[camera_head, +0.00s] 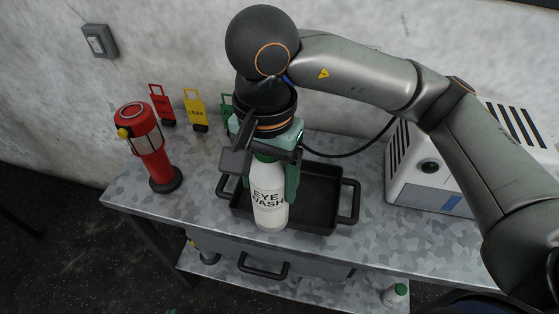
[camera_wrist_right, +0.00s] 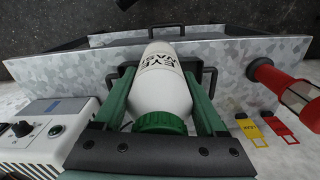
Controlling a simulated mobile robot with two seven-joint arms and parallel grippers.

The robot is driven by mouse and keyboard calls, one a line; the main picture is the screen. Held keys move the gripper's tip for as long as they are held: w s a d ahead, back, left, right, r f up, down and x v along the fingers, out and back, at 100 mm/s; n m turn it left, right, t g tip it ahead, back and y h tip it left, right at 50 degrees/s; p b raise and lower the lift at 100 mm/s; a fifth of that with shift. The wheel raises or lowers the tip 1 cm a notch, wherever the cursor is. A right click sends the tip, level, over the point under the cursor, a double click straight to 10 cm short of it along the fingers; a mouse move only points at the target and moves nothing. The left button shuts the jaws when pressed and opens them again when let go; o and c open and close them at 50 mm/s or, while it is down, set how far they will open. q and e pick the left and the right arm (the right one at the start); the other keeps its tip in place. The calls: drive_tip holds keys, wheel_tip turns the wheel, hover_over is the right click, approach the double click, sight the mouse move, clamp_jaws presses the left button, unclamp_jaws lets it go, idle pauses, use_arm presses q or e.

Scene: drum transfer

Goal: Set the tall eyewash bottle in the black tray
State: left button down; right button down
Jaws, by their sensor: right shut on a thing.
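The tall white eyewash bottle (camera_head: 268,207) has a green cap and "EYE WASH" lettering. It is roughly upright, and it also shows in the right wrist view (camera_wrist_right: 161,88). My right gripper (camera_head: 266,170) is shut on it, with green fingers on both sides near the cap; the fingers also show in the wrist view (camera_wrist_right: 158,100). The black tray (camera_head: 325,222) lies on the table behind and below the bottle. The bottle overlaps the tray's left front part. I cannot tell whether its base touches the tray. My left gripper is out of view.
A red lantern-like lamp (camera_head: 152,150) stands at the table's left. Red (camera_head: 162,107), yellow (camera_head: 195,112) and partly hidden green tags stand by the wall. A white machine (camera_head: 430,165) is at right. A small green-capped bottle (camera_head: 395,294) is on the lower shelf (camera_head: 320,291).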

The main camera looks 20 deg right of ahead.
drive_tip(key=shift+w+a+r, duration=0.1)
drive_tip(key=shift+w+r, duration=0.2)
drive_tip(key=shift+r, duration=0.2)
drive_tip(key=w+d+f+p, duration=0.2)
drive_tip(key=w+d+f, duration=0.1)
drive_tip(key=w+f, duration=1)
drive_tip(key=shift+w+d, duration=0.2)
drive_tip(key=shift+d, duration=0.05)
drive_tip(key=shift+f, duration=0.15)
unclamp_jaws()
